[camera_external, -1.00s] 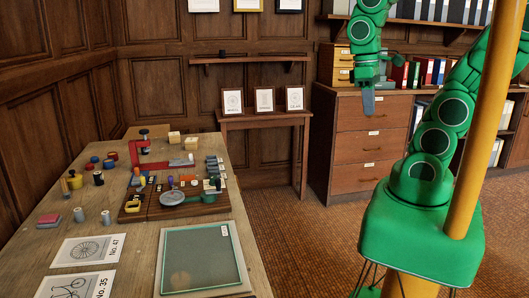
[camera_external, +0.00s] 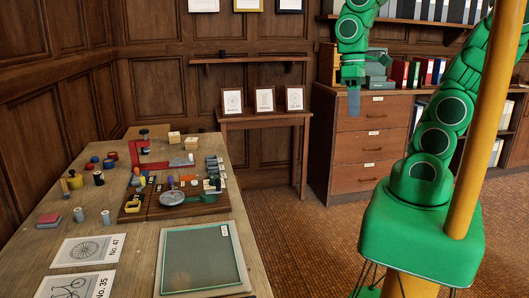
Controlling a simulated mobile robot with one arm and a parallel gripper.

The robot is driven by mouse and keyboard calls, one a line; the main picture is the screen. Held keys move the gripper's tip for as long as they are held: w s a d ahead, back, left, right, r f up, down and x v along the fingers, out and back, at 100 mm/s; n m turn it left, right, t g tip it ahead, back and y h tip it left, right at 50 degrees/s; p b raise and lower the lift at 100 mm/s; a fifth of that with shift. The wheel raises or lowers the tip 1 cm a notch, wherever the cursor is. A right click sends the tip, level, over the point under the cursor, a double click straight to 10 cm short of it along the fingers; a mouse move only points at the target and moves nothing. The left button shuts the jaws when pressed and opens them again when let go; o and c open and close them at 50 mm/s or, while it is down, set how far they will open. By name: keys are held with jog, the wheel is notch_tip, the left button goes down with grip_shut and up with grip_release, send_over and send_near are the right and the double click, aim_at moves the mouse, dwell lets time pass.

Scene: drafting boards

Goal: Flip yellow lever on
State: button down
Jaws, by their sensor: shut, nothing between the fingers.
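My gripper (camera_external: 353,104) hangs pointing down in front of the drawer cabinet in the picture, high and to the right of the table. Its grey fingers are shut and hold nothing. A dark wooden board (camera_external: 160,212) with small coloured parts lies on the table (camera_external: 140,262), well to the left of my gripper. A yellow piece (camera_external: 132,207) sits at the board's front left corner. Small upright parts stand along the board's back. At this size I cannot tell which part is the yellow lever, or its position.
A round grey dish (camera_external: 173,198) sits at the board's front. A red clamp-like stand (camera_external: 135,152) rises behind the board. A green-edged panel (camera_external: 200,258) and printed cards (camera_external: 88,251) lie nearer the camera. The air between my gripper and the table looks clear.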

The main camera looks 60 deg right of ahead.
jog(key=w+a+t+y, duration=0.1)
jog(key=w+a+y, duration=0.4)
jog(key=w+a, duration=0.7)
jog(key=w+a+t+y, duration=0.1)
jog(key=w+a+y, duration=0.4)
jog(key=w+a, duration=0.75)
jog(key=w+d+f+m+t, duration=0.2)
jog(key=w+d+f+m, duration=0.1)
jog(key=w+f, duration=0.6)
jog(key=w+d+f+m+t, duration=0.3)
jog(key=w+d+f, duration=0.3)
jog(key=w+f, duration=0.3)
jog(key=w, duration=0.4)
jog(key=shift+w+d+f+m+t+h, duration=0.15)
jog(key=shift+w+d+m+t+h, duration=0.15)
jog(key=shift+m+h, duration=0.1)
jog(key=shift+a, duration=0.1)
jog(key=x, duration=1.1)
jog(key=shift+w+a, duration=0.2)
jog(key=shift+a, duration=0.1)
jog(key=shift+w+a+r, duration=0.15)
jog(key=shift+w+a, duration=0.15)
jog(key=shift+a, duration=0.2)
jog(key=shift+w+a+r, duration=0.15)
jog(key=shift+w+a, duration=0.1)
jog(key=shift+a, duration=0.25)
